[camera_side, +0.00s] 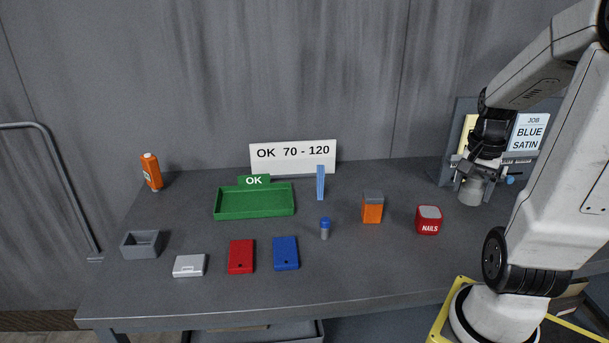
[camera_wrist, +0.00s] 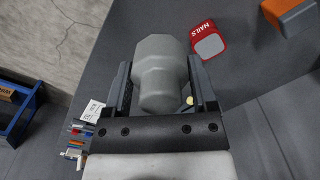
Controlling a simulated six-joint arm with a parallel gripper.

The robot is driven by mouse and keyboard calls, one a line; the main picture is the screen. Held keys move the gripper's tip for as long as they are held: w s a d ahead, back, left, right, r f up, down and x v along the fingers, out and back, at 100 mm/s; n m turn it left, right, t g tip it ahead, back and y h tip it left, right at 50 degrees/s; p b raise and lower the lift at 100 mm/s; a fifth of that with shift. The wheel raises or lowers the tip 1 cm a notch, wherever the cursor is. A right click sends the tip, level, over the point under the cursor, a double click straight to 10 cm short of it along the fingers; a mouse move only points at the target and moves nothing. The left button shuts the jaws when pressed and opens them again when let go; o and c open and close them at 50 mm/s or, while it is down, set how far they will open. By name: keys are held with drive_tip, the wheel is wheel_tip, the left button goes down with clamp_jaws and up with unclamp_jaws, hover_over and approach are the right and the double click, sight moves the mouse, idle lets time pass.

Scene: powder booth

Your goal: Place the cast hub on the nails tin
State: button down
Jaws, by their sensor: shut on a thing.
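The cast hub (camera_side: 472,191) is a grey, stepped, rounded part at the right of the table in the side view. My gripper (camera_side: 474,171) is shut on it from above. In the wrist view the hub (camera_wrist: 158,72) sits between the two fingers of my gripper (camera_wrist: 160,85). The nails tin (camera_side: 429,221) is a red box with a pale grey top and NAILS on its front, left of and nearer than the hub. In the wrist view the tin (camera_wrist: 208,42) lies just right of the hub, apart from it. Nothing shows on its top. Whether the hub touches the table is unclear.
An orange box with a grey top (camera_side: 372,207) stands left of the tin. A job board (camera_side: 531,132) stands behind my gripper. Table between hub and tin looks clear.

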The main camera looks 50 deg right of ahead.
drive_tip(key=shift+s+a, duration=0.3)
drive_tip(key=shift+s, duration=0.05)
drive_tip(key=w+d+f, duration=0.4)
drive_tip(key=w+d, duration=0.2)
hover_over(430, 212)
drive_tip(key=f, duration=0.3)
drive_tip(key=s+f, duration=0.1)
drive_tip(key=shift+a+f, duration=0.2)
drive_tip(key=shift+a, duration=0.2)
drive_tip(key=shift+w+d+f, duration=0.3)
drive_tip(key=shift+w+f, duration=0.05)
drive_tip(key=shift+f, duration=0.1)
drive_tip(key=shift+w+d+f, duration=0.15)
drive_tip(key=shift+f, duration=1.7)
drive_tip(key=shift+f, duration=0.1)
